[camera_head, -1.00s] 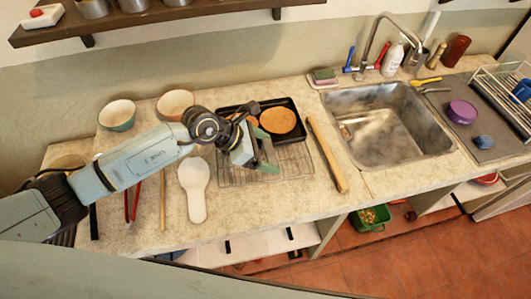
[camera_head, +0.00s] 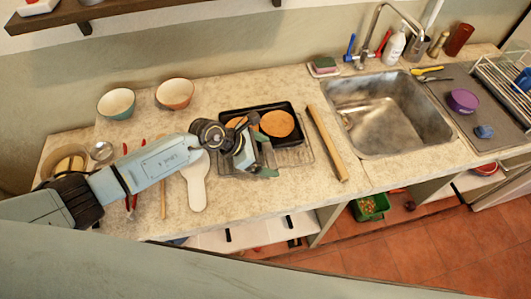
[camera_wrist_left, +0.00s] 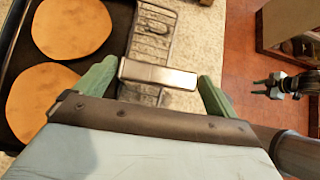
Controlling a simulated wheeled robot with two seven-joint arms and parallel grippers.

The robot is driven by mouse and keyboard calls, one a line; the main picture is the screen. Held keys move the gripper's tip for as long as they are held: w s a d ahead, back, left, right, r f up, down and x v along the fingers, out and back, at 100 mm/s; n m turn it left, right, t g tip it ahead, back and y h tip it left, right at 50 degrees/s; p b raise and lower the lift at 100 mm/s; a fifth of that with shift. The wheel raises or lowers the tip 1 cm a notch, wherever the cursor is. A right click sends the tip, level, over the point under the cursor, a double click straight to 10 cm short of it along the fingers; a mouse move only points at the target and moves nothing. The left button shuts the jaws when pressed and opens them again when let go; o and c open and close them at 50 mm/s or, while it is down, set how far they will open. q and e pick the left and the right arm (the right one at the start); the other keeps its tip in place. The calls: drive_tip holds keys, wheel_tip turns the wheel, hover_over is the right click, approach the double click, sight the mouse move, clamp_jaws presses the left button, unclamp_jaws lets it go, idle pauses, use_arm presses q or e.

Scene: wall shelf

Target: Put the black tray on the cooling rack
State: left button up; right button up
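The black tray (camera_head: 285,107) holds two round flat breads, one at its right (camera_head: 277,123). It covers the back part of the wire cooling rack (camera_head: 300,155), whose front part shows bare. I cannot tell how the tray's underside rests on it. My left gripper (camera_head: 266,160) is over the rack at the tray's front side. In the left wrist view its green fingers (camera_wrist_left: 158,78) are spread apart, with a silver bar showing between them, and the tray's black rim (camera_wrist_left: 122,35) lies left of them. A small dark pronged thing at that view's right may be my right gripper (camera_wrist_left: 268,88).
A wooden rolling pin or board (camera_head: 328,145) lies right of the rack. A white spoon rest (camera_head: 196,185) and thin utensils lie left. Two bowls (camera_head: 116,103) (camera_head: 175,93) stand behind left. The sink (camera_head: 390,112) is at the right.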

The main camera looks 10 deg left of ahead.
use_arm(q)
drive_tip(key=shift+o, duration=0.2)
drive_tip(key=shift+r, duration=0.2)
drive_tip(key=v, duration=1.2)
drive_tip(key=shift+f, duration=0.1)
